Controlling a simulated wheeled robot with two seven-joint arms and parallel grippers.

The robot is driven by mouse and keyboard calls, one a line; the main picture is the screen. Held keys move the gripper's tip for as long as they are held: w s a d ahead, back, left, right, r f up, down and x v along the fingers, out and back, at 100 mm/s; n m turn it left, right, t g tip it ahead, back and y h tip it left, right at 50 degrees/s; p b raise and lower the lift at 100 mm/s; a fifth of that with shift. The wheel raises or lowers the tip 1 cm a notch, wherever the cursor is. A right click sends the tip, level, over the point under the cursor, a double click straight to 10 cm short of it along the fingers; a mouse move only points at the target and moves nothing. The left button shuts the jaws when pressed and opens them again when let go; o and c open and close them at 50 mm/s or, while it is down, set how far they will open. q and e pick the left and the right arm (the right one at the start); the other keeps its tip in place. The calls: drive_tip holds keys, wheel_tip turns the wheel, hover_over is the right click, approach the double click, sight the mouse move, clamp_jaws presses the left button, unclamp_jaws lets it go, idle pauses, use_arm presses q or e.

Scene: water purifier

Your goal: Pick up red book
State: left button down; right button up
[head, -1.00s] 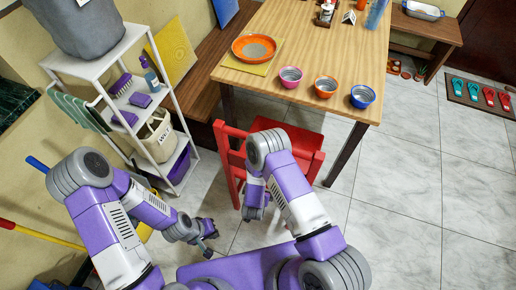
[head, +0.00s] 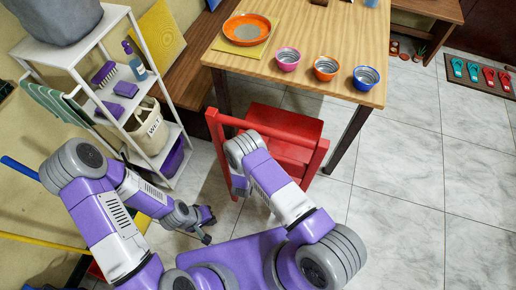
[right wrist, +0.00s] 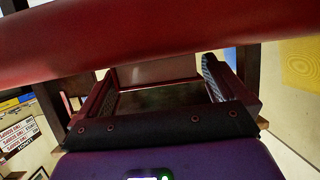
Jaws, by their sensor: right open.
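I cannot make out a red book in either view. My left gripper (head: 207,226) hangs low over the floor in the head view, left of the red chair; its jaw gap is unclear. My right gripper is mostly hidden behind its own arm in the head view, beside the chair's left post. In the right wrist view its two fingers (right wrist: 157,88) stand apart with nothing visible between them. A broad red bar, probably part of the chair, crosses the top of that view close to the camera.
The red chair (head: 262,123) stands at the wooden table (head: 310,45), which bears an orange plate (head: 247,29) and three bowls (head: 326,68). A white shelf (head: 75,65) with brushes and a bag stands left.

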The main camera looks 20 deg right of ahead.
drive_tip(key=c, duration=0.9)
drive_tip(key=shift+r, duration=0.1)
